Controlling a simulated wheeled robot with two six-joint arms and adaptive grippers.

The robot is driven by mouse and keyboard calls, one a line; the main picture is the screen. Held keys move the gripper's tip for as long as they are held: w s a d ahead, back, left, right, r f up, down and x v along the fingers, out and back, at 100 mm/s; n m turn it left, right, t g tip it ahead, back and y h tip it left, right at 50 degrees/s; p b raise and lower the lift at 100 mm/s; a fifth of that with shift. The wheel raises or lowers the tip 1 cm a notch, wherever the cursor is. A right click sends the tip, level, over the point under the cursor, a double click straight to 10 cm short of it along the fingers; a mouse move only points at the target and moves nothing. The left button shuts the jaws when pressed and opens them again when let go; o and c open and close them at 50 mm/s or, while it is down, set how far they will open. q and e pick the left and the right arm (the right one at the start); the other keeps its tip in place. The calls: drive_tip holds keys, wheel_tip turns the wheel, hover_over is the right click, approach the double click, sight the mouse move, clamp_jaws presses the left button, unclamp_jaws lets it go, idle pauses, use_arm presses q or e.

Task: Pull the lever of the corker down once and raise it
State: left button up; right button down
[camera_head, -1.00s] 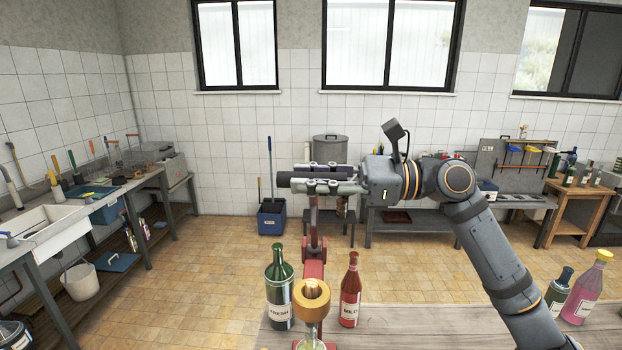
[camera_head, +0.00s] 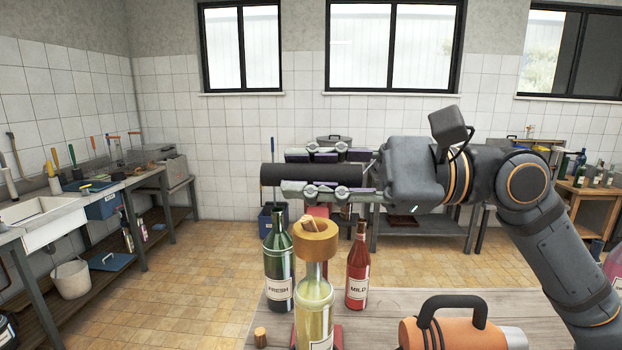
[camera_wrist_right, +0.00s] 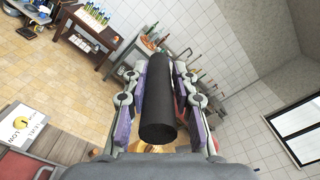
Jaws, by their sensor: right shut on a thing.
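My right gripper (camera_head: 318,172) is shut around the black grip (camera_head: 300,174) of the corker's lever. The grip lies level across the head view, above the corker. In the wrist view the grip (camera_wrist_right: 158,105) runs between the two fingers. The corker's round wooden head (camera_head: 316,240) is below and nearer, with a cork (camera_head: 309,223) at its top. A bottle of pale yellow liquid (camera_head: 314,312) stands upright under the head. The red lever arm (camera_head: 318,211) is mostly hidden behind the gripper and the corker's head. My left gripper is out of view.
A green bottle (camera_head: 278,272) and a red bottle (camera_head: 358,270) stand on either side of the corker on the wooden table (camera_head: 385,318). A loose cork (camera_head: 260,337) is at front left. An orange thing with a black handle (camera_head: 465,328) lies front right.

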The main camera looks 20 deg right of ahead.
drive_tip(key=shift+s+a+f+b, duration=0.1)
drive_tip(key=shift+s+f+b, duration=0.15)
drive_tip(key=shift+f+b, duration=0.25)
drive_tip(key=c, duration=1.1)
unclamp_jaws()
